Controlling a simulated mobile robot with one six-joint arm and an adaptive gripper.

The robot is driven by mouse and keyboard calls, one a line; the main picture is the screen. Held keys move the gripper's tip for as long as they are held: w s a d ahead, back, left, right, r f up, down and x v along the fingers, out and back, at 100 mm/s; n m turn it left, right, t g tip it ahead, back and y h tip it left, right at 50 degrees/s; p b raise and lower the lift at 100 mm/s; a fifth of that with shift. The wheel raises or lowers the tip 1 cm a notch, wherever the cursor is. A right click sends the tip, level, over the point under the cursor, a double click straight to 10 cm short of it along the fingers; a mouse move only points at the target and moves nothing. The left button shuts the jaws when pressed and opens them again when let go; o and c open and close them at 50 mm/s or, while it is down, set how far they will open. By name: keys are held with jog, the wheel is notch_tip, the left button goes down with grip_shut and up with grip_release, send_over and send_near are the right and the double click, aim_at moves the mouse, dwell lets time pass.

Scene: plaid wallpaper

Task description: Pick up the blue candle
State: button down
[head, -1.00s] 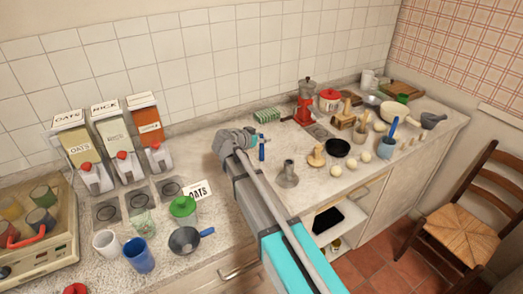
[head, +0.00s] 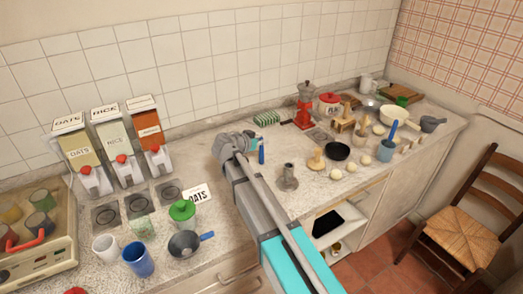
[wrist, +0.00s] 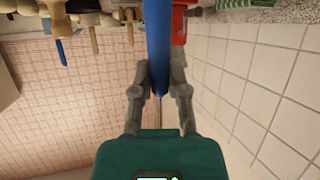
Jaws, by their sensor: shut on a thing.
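The blue candle (head: 261,154) is a slim, dark blue upright stick in the head view, at the far end of my arm above the counter. In the wrist view the candle (wrist: 158,40) runs from the top edge down between the fingers. My gripper (wrist: 159,82) is shut on it, with one grey finger on each side. In the head view my gripper (head: 256,147) is small and partly hidden by my wrist. I cannot tell whether the candle's base touches the counter.
A grey metal candlestick-like object (head: 288,177) stands just right of the candle. Crowded items fill the right counter.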

jog(key=shift+r, duration=0.15)
notch_tip(320, 180, up, 3)
jog(key=p, duration=0.3)
jog(key=s+r+p, duration=0.9)
jog(key=s+p, duration=0.1)
jog(key=s, duration=0.4)
jog(key=shift+d+r, duration=0.25)
jog(key=shift+r, duration=0.1)
jog(key=shift+a, duration=0.1)
